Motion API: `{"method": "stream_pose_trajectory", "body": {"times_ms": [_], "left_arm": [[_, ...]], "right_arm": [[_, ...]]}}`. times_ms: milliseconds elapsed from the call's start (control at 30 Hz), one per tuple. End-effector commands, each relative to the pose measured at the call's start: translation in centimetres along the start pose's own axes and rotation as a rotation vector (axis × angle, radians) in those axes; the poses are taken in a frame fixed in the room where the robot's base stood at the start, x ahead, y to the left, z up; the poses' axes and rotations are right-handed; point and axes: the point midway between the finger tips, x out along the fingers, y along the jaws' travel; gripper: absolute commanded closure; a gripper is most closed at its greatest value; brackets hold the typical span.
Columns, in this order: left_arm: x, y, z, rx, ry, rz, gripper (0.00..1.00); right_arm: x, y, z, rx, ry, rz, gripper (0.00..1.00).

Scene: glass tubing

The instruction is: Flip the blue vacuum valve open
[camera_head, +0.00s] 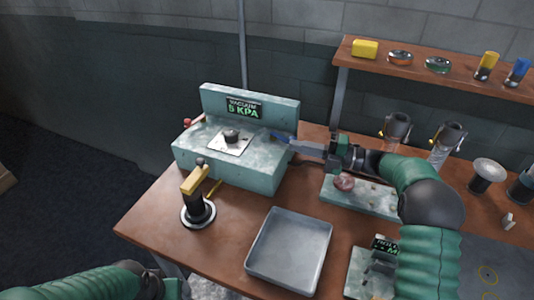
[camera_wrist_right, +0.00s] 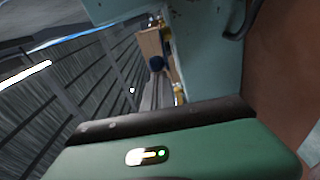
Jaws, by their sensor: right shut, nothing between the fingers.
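The teal vacuum station (camera_head: 225,165) stands at the back left of the bench, and its display reads "VACUUM 5 KPA". A small blue piece (camera_head: 280,136), which looks like the valve handle, shows at the station's right end. My right gripper (camera_head: 292,144) reaches in from the right with its fingers shut and empty, the tips at or very near the blue piece. Contact cannot be told. In the right wrist view a dark blue round part (camera_wrist_right: 156,62) lies just beyond the narrow fingers (camera_wrist_right: 155,88). My left arm shows at the bottom left, its fingers out of frame.
A grey tray (camera_head: 251,262) lies at the front middle of the bench. A black stand with a yellow lever (camera_head: 198,214) is left of it. A teal block (camera_head: 375,203) sits under my right arm. A shelf (camera_head: 435,83) with several small items is behind.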

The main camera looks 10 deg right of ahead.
Motion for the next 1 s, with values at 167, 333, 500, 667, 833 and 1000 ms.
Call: {"method": "stream_pose_trajectory", "body": {"times_ms": [167,333,500,667,833,1000], "left_arm": [[0.2,0.0,0.1,-0.001,0.000,0.000,1.00],[0.2,0.0,0.1,-0.001,0.000,0.000,1.00],[0.2,0.0,0.1,-0.001,0.000,0.000,1.00],[0.2,0.0,0.1,0.000,0.000,0.000,1.00],[0.2,0.0,0.1,0.000,0.000,0.000,1.00],[0.3,0.0,0.1,-0.001,0.000,0.000,1.00]], "right_arm": [[-0.1,0.1,0.1,-0.001,0.001,0.003,1.00],[-0.6,0.1,0.1,-0.001,0.001,0.005,1.00],[-3.3,0.0,0.3,0.001,-0.002,0.005,1.00],[-7.3,-0.1,0.4,0.001,-0.002,0.004,1.00],[-11.6,-0.3,0.5,0.002,-0.002,0.004,1.00],[-15.0,-0.4,0.6,0.005,0.000,0.003,1.00]]}}
